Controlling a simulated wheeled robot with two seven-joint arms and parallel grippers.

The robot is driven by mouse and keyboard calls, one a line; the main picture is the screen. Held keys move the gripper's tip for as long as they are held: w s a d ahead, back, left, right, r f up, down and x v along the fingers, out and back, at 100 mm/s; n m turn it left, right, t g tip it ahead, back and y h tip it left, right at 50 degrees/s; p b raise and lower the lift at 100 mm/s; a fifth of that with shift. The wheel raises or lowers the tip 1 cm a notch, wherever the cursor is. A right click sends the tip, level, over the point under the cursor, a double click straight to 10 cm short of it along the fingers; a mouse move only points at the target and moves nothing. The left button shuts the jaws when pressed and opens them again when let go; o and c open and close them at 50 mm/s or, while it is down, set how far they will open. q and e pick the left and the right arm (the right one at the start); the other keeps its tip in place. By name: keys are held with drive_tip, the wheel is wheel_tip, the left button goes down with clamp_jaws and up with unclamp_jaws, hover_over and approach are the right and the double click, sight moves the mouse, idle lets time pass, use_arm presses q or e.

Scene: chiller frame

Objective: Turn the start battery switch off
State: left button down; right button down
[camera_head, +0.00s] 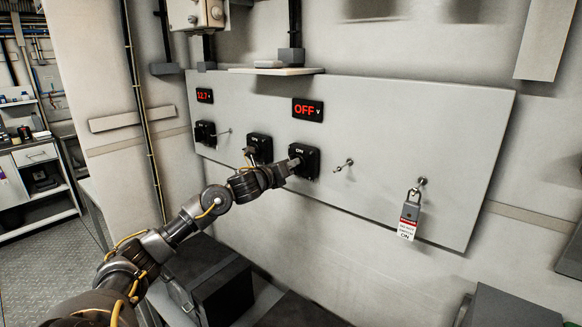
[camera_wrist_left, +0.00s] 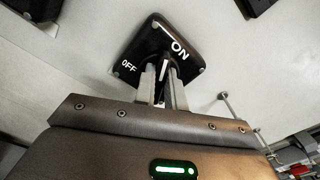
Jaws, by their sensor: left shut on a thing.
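A black square switch (camera_head: 304,160) with white lettering is on the grey panel, below a display (camera_head: 308,110) with red letters OFF. In the left wrist view this switch (camera_wrist_left: 160,50) shows ON and OFF marks. My left gripper (camera_head: 287,166) reaches it from the left, and its two fingers (camera_wrist_left: 162,82) are closed around the switch's knob, mostly hidden between them. Two more black switches, a middle one (camera_head: 259,148) and a far-left one (camera_head: 205,133), sit to the left. I cannot read which switch is the start battery one. My right gripper is not in view.
A padlock with a red and white tag (camera_head: 409,219) hangs at the panel's right. A small pin (camera_head: 344,165) sticks out between the padlock and the gripped switch. A narrow shelf (camera_head: 276,71) juts out above the panel.

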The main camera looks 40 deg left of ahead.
use_arm(q)
drive_tip(key=shift+a+f+n+p, duration=0.15)
drive_tip(key=shift+n+p, duration=0.4)
drive_tip(key=shift+n, duration=2.45)
drive_tip(key=shift+a+f+n+p, duration=0.1)
drive_tip(key=shift+f+n+p, duration=0.3)
drive_tip(key=shift+n, duration=2.6)
drive_tip(key=shift+r, duration=0.1)
drive_tip(key=c, duration=1.5)
unclamp_jaws()
drive_tip(key=shift+o, duration=0.2)
drive_tip(key=shift+s, duration=0.1)
